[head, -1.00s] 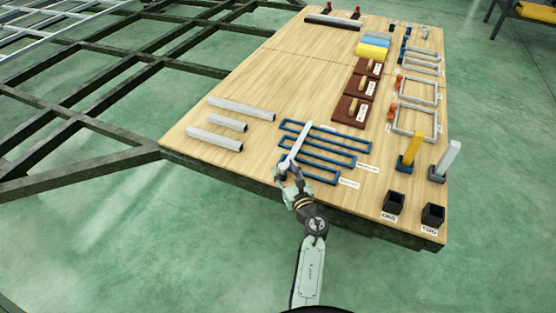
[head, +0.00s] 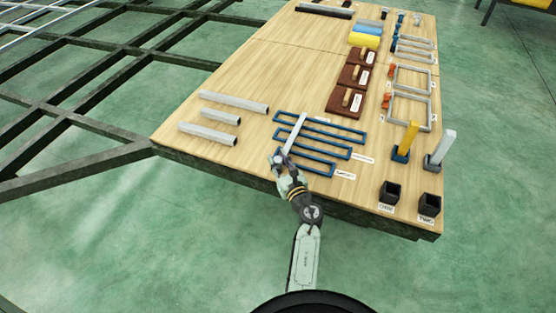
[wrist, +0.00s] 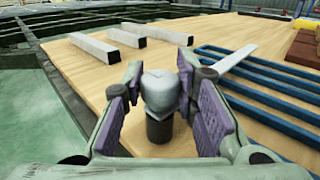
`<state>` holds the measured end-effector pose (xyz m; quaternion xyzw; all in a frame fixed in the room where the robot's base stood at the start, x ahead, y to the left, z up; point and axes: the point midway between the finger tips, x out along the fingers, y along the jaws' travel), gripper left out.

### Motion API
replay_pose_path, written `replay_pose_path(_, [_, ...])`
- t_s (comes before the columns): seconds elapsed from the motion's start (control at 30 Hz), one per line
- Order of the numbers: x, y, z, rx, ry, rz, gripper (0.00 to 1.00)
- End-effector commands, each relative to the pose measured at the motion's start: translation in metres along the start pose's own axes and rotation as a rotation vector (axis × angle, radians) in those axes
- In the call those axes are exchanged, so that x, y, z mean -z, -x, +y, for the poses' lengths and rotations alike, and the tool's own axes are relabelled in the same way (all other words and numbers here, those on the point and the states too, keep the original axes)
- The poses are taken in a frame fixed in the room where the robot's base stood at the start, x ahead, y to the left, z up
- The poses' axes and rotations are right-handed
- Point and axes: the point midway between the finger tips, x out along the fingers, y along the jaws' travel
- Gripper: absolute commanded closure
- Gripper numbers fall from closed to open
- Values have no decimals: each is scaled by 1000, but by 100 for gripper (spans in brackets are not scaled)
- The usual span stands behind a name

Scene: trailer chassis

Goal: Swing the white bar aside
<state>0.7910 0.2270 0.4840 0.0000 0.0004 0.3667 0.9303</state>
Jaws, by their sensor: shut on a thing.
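The white bar (head: 297,132) lies across the three blue rectangular frames (head: 325,127) near the table's front edge, running away from my gripper. The wrist view shows the far part of the bar (wrist: 236,58); its near end is hidden behind the right finger. My gripper (head: 280,160) is at the bar's near end. In the wrist view my gripper (wrist: 162,108) has its purple pads on either side of a light grey knob (wrist: 160,88) on a dark round post (wrist: 159,128), and is shut on it. How the knob joins the bar is hidden.
Several grey square tubes (head: 235,103) lie left of the frames on the wooden table (head: 240,68). Brown blocks with handles (head: 345,100) stand beyond. Yellow and white posts (head: 408,140) and two black cups (head: 390,192) stand at the right. Bare wood lies between tubes and frames.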

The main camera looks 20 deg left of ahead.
Motion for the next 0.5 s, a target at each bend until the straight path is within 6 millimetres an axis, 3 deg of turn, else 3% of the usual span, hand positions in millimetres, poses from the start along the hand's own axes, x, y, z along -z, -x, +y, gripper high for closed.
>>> replay_pose_path(0.23, [0, 0, 0, 0, 0, 0, 100])
replay_pose_path(0.5, [0, 0, 0, 0, 0, 0, 100])
